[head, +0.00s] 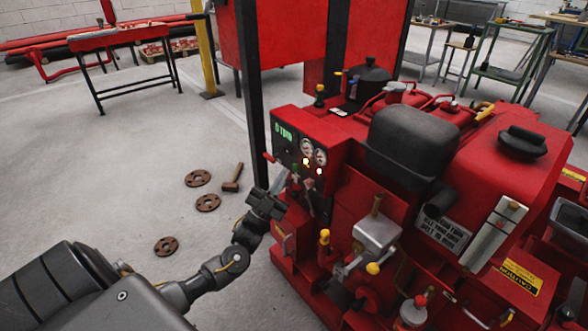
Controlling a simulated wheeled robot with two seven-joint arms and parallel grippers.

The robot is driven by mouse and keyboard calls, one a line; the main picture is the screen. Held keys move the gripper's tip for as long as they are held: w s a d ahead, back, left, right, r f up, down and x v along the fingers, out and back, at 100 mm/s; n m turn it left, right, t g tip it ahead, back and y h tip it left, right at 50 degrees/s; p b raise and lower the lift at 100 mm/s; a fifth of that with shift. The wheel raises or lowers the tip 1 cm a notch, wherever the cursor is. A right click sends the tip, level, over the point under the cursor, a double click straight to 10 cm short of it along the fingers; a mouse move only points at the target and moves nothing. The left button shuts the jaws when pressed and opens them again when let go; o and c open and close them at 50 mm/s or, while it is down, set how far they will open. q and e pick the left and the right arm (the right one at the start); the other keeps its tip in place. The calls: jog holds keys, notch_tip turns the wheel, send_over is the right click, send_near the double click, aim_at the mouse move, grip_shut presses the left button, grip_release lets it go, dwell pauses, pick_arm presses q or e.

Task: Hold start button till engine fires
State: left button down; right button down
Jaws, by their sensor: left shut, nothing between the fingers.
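The red pumpset (500,160) fills the right of the head view. Its dark control panel (288,150) faces left, with a small green display (284,132), two round gauges (313,154) and small lit spots below them. My left gripper (284,183) is shut and empty. It is at the lower part of the panel, its fingertips close to the panel face near a small green spot. The fingers partly cover this area, so I cannot tell whether they touch a button. My right gripper is not in view.
A black post (250,90) stands just behind the panel. Rusty flanges (208,203) and a hammer (233,178) lie on the floor to the left. Yellow-tipped levers (324,240) stick out below the panel. A red table (120,38) stands far back on open floor.

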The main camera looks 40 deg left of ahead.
pick_arm(q)
jog(key=shift+w+d, duration=0.1)
jog(key=shift+w, duration=0.3)
jog(key=shift+w+d, duration=0.1)
jog(key=shift+w, duration=0.3)
dwell(0.7)
jog(key=shift+s, duration=0.15)
dwell(2.7)
jog(key=shift+s+a, duration=0.2)
jog(key=shift+s, duration=0.45)
jog(key=shift+s, duration=0.1)
jog(key=s, duration=0.1)
jog(key=s+a+p, duration=0.1)
jog(key=s, duration=0.1)
jog(key=s+p, duration=0.1)
jog(key=shift+s+a, duration=0.25)
jog(key=shift+s, duration=0.05)
